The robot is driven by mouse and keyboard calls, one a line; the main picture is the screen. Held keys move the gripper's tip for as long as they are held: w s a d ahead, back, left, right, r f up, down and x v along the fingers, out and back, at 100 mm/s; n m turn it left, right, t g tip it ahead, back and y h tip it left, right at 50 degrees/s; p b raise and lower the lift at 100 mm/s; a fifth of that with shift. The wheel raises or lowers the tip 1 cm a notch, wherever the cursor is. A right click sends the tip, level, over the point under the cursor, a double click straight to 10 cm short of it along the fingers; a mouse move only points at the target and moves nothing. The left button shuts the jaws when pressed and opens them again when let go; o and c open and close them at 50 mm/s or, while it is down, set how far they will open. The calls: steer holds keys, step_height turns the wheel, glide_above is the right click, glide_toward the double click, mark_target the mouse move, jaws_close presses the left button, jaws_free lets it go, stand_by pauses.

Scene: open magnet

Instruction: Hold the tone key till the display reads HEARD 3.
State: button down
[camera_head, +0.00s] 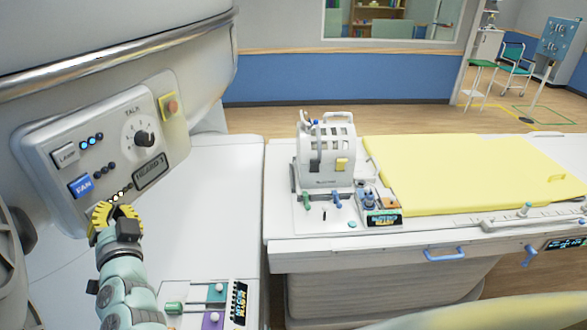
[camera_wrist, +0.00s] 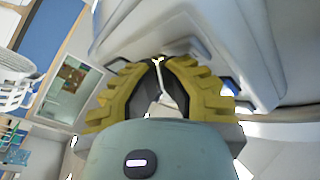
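The tilted grey-white control panel (camera_head: 62,180) on the magnet's face carries a dark display (camera_head: 151,173); its lettering is too small to read surely. My gripper (camera_head: 116,213) is at the panel's lower edge, over the spot below the FAN key (camera_head: 81,187). No tone key shows; my yellow fingers cover that spot, and contact cannot be judged.
The panel also has a LAMP key (camera_head: 66,155), a TALK dial (camera_head: 144,139) and an orange button on a yellow plate (camera_head: 171,106). Below is a box with sliders (camera_head: 211,300). To the right are a white coil unit (camera_head: 326,155) and a yellow-padded table (camera_head: 470,175).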

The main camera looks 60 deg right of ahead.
steer(key=shift+s+d, duration=0.25)
steer(key=shift+s, duration=0.6)
steer(key=s+b, duration=0.1)
steer(key=s, duration=0.1)
steer(key=s+d+b, duration=0.1)
steer(key=s, duration=0.2)
steer(key=shift+w, duration=0.1)
stand_by(0.5)
